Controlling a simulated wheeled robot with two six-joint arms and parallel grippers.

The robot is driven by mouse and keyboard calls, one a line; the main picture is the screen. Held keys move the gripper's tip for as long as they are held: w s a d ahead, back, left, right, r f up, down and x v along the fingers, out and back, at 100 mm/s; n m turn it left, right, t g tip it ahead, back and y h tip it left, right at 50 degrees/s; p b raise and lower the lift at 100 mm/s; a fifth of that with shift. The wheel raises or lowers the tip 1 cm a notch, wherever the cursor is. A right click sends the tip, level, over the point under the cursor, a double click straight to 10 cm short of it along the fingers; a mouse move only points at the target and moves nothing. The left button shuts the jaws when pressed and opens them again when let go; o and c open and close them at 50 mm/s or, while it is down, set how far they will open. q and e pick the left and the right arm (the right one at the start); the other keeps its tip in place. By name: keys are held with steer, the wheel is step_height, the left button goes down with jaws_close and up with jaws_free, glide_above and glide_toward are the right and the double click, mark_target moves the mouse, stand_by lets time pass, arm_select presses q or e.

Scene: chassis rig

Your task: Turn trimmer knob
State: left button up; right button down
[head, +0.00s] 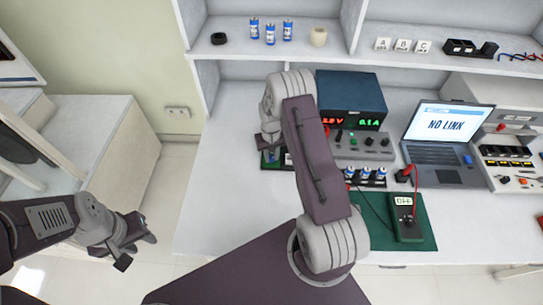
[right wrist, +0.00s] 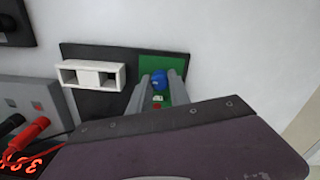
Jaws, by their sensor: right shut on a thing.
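The trimmer knob (right wrist: 159,79) is a small blue part on a green circuit board (right wrist: 174,64), seen in the right wrist view. My right gripper (right wrist: 161,84) has its two grey fingers on either side of the knob, shut on it. In the head view the board's black base (head: 265,160) shows beside my right arm, which hides the knob and most of the gripper. My left gripper (head: 137,250) is open and empty, away from the bench at the lower left.
A white two-window block (right wrist: 92,75) stands beside the green board. A power supply (head: 352,100), a laptop (head: 447,125) and a multimeter (head: 406,217) on a green mat stand to the right. The bench left of the board is clear.

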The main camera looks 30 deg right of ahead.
mark_target(271, 157)
steer(key=shift+n, duration=0.3)
steer(key=c, duration=1.2)
jaws_free()
step_height(271, 157, up, 9)
steer(key=shift+a, duration=0.1)
